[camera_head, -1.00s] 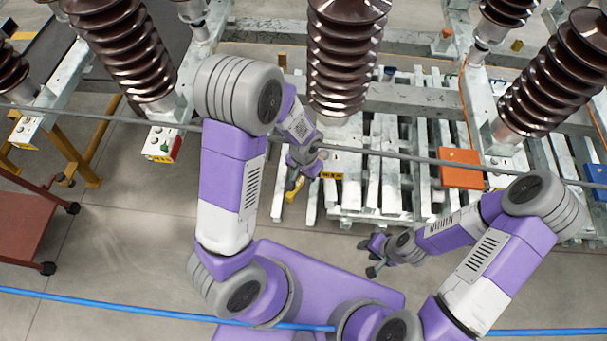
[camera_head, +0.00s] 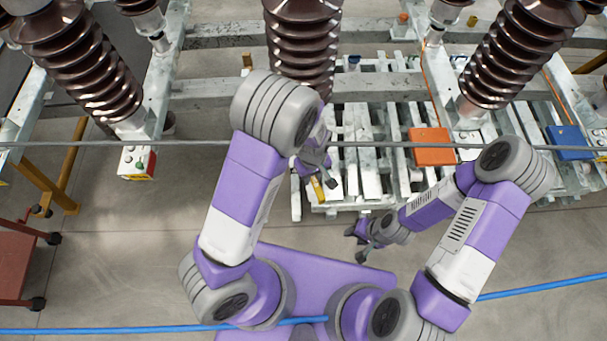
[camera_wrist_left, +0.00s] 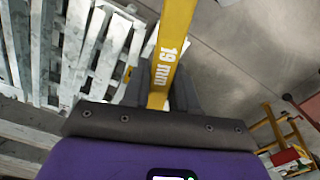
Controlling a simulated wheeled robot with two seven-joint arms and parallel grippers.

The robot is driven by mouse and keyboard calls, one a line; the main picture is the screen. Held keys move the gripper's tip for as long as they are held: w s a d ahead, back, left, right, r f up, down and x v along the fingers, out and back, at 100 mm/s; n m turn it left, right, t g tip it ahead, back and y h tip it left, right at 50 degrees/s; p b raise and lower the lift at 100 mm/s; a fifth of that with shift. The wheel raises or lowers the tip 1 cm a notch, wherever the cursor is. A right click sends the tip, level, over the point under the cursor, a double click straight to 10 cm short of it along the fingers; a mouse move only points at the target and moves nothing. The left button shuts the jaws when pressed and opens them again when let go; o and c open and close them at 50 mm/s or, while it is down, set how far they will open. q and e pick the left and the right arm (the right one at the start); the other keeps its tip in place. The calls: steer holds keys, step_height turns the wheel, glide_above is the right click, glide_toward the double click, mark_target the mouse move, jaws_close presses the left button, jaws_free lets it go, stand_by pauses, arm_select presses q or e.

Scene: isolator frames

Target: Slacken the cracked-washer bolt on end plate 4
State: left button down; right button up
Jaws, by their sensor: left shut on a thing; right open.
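My left gripper (camera_head: 322,180) is shut on a yellow spanner (camera_head: 317,189), in front of the white slatted frame and below the middle brown insulator. In the left wrist view, the spanner (camera_wrist_left: 172,50) is marked "19 mm" and stands up between the dark fingers (camera_wrist_left: 155,92). Its far end is out of that view. My right gripper (camera_head: 359,243) is open and empty, low in front of the slatted frame. I cannot make out end plate 4, its bolt or a cracked washer in either view.
Brown ribbed insulators (camera_head: 303,45) stand on whitish steel beams (camera_head: 215,92). A long grey bar (camera_head: 210,143) crosses the front. An orange box (camera_head: 432,155) and a blue box (camera_head: 568,142) sit at right. A red cart (camera_head: 18,250) stands left.

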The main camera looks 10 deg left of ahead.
arm_select(q)
steer(key=shift+w+d+n+p, duration=0.4)
steer(key=shift+w+d+n, duration=0.35)
steer(key=shift+n, duration=0.45)
step_height(320, 180, up, 2)
steer(key=shift+s+r+p, duration=0.1)
steer(key=shift+r+p, duration=0.05)
steer(key=shift+p, duration=0.9)
